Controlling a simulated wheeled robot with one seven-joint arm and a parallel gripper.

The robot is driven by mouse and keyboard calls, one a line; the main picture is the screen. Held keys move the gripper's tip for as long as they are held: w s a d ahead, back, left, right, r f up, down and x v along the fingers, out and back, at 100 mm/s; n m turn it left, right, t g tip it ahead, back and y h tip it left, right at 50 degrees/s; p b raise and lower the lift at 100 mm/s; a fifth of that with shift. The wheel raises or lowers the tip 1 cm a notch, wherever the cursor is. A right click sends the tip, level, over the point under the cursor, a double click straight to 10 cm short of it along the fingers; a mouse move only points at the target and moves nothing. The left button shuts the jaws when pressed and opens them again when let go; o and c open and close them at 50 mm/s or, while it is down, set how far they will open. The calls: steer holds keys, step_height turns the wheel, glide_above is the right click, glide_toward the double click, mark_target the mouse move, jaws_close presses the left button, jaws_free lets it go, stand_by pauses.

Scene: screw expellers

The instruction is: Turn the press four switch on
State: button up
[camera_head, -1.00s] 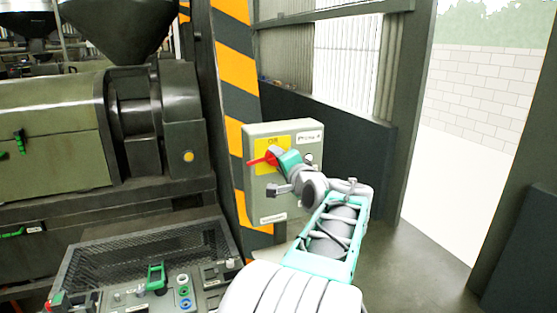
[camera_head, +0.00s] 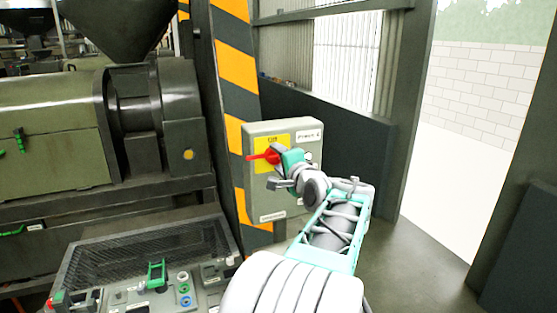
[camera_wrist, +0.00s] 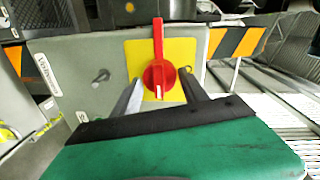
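The press four switch is a red rotary handle (camera_head: 262,157) on a yellow plate (camera_head: 262,143). It is on the front of a grey box (camera_head: 262,195) with a white label that appears to read "Press 4". In the wrist view the handle (camera_wrist: 158,70) points up in the picture from its round red hub. In the head view it points left, nearly level. My gripper (camera_wrist: 159,80) has one finger on each side of the hub, with yellow showing between, so it looks open around it. In the head view my gripper (camera_head: 279,170) is at the box front, partly hiding the hub.
A striped orange and black post (camera_head: 237,70) stands left of the box. A green press (camera_head: 50,140) and a control panel (camera_head: 165,295) with a mesh cover are further left. A dark low wall (camera_head: 350,150) is behind the box. Open floor (camera_head: 425,245) lies to the right.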

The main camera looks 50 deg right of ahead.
steer(key=o, duration=0.3)
steer(key=shift+o, duration=0.2)
steer(key=b+v, duration=0.2)
steer(key=v, duration=0.5)
steer(key=shift+s+a, duration=0.2)
steer(key=shift+s, duration=0.15)
